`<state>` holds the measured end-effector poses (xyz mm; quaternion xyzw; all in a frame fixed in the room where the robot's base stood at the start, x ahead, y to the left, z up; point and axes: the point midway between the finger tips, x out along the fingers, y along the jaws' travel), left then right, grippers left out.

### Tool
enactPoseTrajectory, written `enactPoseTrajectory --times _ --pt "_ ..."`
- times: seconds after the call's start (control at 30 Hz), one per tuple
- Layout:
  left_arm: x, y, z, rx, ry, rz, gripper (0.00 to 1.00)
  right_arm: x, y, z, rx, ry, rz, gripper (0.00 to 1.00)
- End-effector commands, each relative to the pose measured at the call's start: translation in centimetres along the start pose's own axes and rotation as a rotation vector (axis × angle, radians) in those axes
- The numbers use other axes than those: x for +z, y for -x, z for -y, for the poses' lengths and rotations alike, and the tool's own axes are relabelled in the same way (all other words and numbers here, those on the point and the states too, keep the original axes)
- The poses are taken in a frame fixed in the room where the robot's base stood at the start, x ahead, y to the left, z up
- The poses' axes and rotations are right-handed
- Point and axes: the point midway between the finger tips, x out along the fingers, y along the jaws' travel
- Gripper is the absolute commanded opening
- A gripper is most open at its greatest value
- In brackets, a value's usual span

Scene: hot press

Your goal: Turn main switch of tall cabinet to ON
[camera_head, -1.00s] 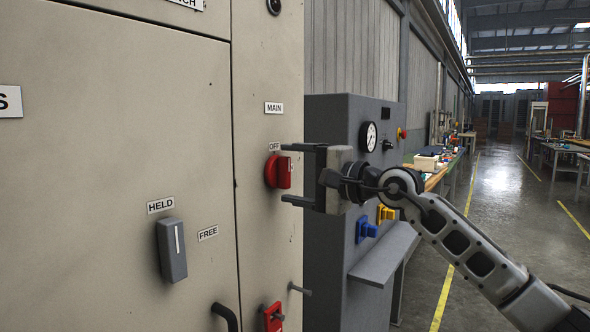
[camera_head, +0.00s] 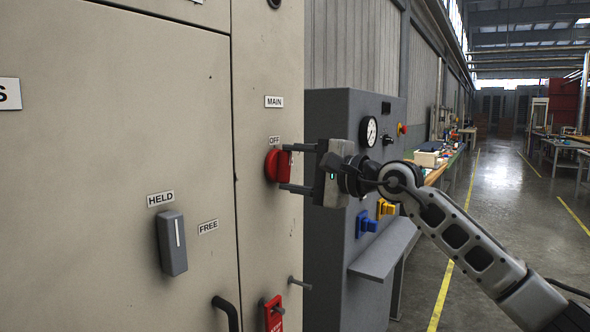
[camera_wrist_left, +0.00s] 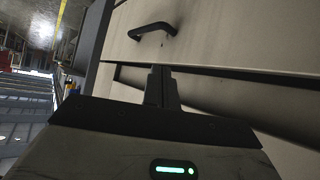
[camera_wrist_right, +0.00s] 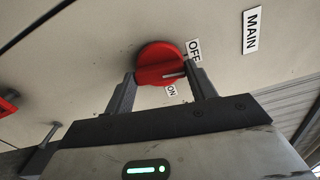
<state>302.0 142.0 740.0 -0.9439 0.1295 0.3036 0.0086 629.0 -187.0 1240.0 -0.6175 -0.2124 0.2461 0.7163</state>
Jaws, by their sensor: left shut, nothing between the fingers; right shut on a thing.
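The red main switch (camera_head: 272,166) sits on the tall cabinet's narrow right panel, below the MAIN (camera_head: 274,102) and OFF (camera_head: 274,140) labels. My right gripper (camera_head: 284,169) reaches it from the right, with one finger above and one below its handle. In the right wrist view the red switch (camera_wrist_right: 158,60) lies between the fingers, and the gripper is shut on it. The white mark on the handle ends near the OFF label (camera_wrist_right: 193,49); an ON label (camera_wrist_right: 171,90) is beside the switch. My left gripper (camera_wrist_left: 161,70) is shut and empty, pointing toward a cabinet face; it is outside the head view.
A black handle (camera_head: 226,312), a peg (camera_head: 299,283) and a red tag (camera_head: 273,314) are lower down. A grey console (camera_head: 335,240) with gauge and knobs stands behind my right gripper.

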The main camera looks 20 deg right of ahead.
Motion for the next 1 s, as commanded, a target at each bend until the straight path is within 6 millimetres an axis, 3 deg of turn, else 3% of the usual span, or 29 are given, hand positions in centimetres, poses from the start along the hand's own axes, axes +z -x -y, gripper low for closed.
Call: enactPoseTrajectory --times 1.0 --pt "0.11 0.29 0.06 -0.005 -0.004 0.016 0.00 0.04 -0.02 0.08 0.002 -0.949 0.000 0.33"
